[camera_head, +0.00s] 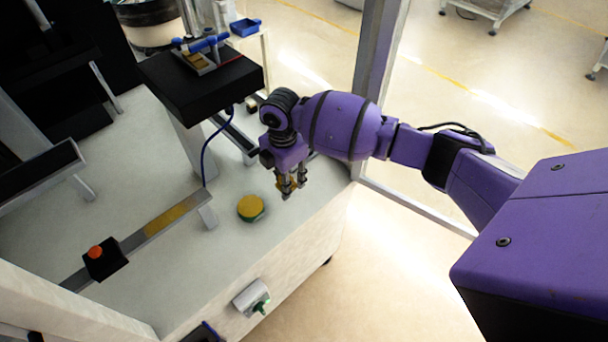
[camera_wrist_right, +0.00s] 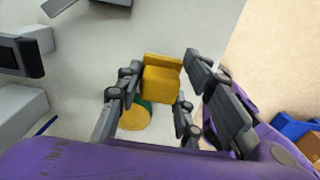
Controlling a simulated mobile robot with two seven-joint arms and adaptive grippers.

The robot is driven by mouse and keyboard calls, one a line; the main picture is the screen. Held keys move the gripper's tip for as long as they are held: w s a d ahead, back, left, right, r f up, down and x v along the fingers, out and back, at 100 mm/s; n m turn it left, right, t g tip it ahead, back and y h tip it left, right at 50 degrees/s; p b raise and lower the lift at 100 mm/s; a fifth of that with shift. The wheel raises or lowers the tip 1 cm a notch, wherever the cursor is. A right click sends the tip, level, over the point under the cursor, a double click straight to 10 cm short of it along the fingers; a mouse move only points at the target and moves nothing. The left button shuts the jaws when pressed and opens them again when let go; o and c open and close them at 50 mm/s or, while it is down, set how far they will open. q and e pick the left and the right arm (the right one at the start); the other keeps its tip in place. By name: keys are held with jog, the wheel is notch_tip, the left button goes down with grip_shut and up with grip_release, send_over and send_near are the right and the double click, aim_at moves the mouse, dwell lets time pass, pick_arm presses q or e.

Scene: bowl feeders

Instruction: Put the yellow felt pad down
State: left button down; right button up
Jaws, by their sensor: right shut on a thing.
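The yellow felt pad (camera_wrist_right: 161,86) looks like a thick block in the right wrist view. My right gripper (camera_wrist_right: 153,98) is shut on it, with fingers on both sides. In the head view the right gripper (camera_head: 288,193) points down near the table's right edge, and only a little yellow shows between its fingers. The pad seems to be held above the table; its exact height is hard to tell. A round yellow disc with a green lower part (camera_head: 250,207) lies on the table just left of the gripper; the pad and fingers partly cover it in the wrist view. My left gripper is not in view.
The pale tabletop (camera_head: 225,255) is clear in front of the disc. A metal bar with a yellow strip (camera_head: 165,220) and a black box with a red button (camera_head: 97,254) stand to the left. A black raised platform (camera_head: 205,90) is behind. A metal post (camera_head: 375,70) rises behind my arm.

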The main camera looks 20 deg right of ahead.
jog(key=shift+w+f, duration=0.35)
jog(key=shift+w, duration=0.15)
jog(key=shift+w+f, duration=0.15)
jog(key=shift+f, duration=1.4)
jog(key=shift+f, duration=0.15)
jog(key=o, duration=1.1)
